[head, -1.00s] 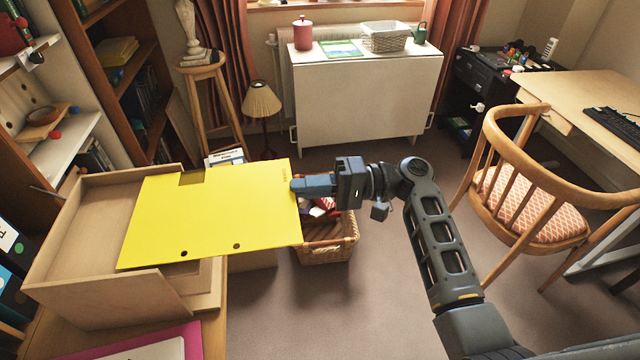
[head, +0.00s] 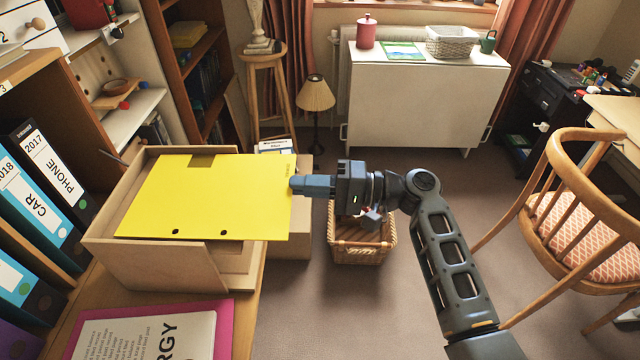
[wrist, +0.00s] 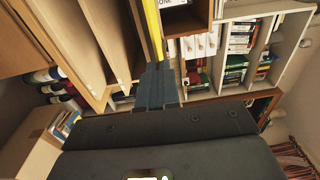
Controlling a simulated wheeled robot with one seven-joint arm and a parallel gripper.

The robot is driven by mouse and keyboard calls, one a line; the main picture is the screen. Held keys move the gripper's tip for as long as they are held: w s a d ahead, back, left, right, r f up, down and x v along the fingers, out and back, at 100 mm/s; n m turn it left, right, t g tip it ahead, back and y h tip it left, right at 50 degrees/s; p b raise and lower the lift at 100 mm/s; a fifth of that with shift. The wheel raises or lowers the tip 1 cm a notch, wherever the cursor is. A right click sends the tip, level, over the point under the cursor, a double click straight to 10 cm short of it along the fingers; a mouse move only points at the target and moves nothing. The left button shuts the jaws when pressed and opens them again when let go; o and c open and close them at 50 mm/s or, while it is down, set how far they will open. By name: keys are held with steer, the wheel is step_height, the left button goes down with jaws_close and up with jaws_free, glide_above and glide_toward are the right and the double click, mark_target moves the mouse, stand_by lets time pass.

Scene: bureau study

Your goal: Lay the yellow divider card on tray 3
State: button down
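The yellow divider card (head: 215,205) is flat, with a notch at its back edge and two punched holes near its front edge. My gripper (head: 297,185) is shut on its right edge. The card extends left over a wooden tray unit (head: 155,265), covering most of its inside. I cannot tell whether it touches a tray floor, and I see no readable tray number. In the wrist view, the closed fingers (wrist: 157,86) pinch the card, seen edge-on as a yellow strip (wrist: 152,25), beside wooden boards (wrist: 105,40).
Binders (head: 50,175) stand left of the tray unit. A pink folder with papers (head: 160,330) lies in front. A wicker basket (head: 361,250) is on the floor below my gripper. A wooden chair (head: 580,210) stands right; open carpet lies between.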

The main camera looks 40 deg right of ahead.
mark_target(286, 185)
steer(key=shift+x, duration=1.8)
steer(key=shift+s+f+b, duration=0.1)
steer(key=shift+f+b, duration=0.4)
steer(key=shift+f, duration=0.05)
steer(key=c, duration=1.4)
jaws_free()
steer(key=o, duration=0.6)
